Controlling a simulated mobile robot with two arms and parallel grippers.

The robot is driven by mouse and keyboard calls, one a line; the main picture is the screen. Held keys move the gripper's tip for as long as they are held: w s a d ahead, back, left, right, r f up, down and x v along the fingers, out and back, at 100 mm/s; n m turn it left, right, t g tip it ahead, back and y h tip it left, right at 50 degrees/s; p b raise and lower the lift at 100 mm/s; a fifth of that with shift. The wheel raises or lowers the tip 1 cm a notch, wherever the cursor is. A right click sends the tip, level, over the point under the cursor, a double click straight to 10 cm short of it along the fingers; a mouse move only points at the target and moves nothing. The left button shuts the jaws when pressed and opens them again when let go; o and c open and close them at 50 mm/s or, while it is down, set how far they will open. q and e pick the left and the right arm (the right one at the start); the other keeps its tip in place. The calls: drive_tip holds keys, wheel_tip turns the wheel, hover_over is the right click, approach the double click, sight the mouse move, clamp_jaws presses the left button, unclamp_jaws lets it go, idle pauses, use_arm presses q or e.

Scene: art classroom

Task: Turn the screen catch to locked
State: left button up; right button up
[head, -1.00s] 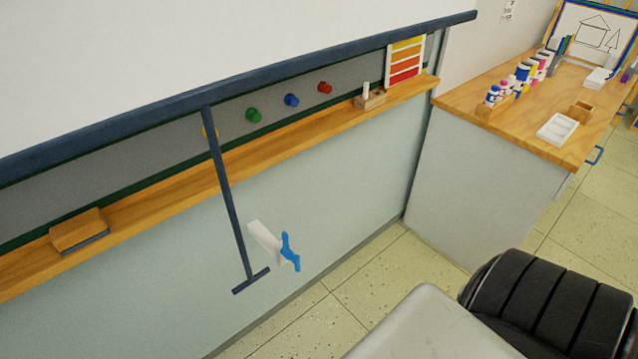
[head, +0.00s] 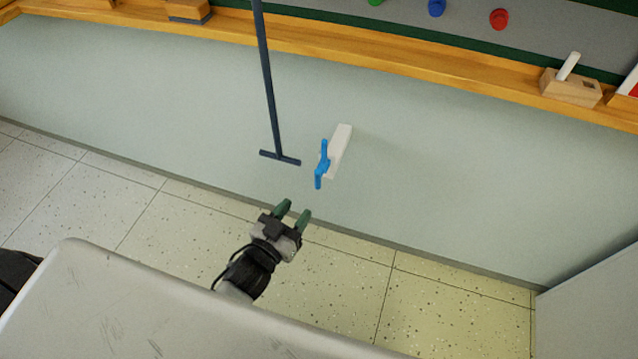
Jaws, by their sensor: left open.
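The screen catch is a white block (head: 340,146) on the pale wall panel with a blue turning handle (head: 323,165) on its front. The handle stands roughly upright in the picture. A dark blue pull bar (head: 268,95) hangs down just left of the catch and ends in a short crossbar, apart from the handle. My left gripper (head: 294,209) is below the catch in the picture, its two green-tipped fingers apart and empty, pointing up toward the handle without touching it. My right gripper is not in view.
A wooden ledge (head: 420,72) runs along the wall above, with an eraser (head: 188,11) and a wooden chalk holder (head: 570,86) on it. Coloured magnets, one red (head: 499,19), sit on the board. Speckled floor tiles are clear below. A cabinet side (head: 590,305) stands at lower right.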

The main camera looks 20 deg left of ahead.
sight(316, 183)
use_arm(q)
drive_tip(key=x, duration=0.9)
drive_tip(key=shift+f, duration=0.1)
drive_tip(key=shift+w+d, duration=0.1)
drive_tip(key=shift+w, duration=0.5)
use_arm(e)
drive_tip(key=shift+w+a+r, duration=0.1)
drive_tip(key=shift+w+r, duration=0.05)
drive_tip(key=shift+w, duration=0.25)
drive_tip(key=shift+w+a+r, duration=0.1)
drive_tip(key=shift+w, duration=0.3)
use_arm(q)
drive_tip(key=shift+c, duration=0.4)
clamp_jaws()
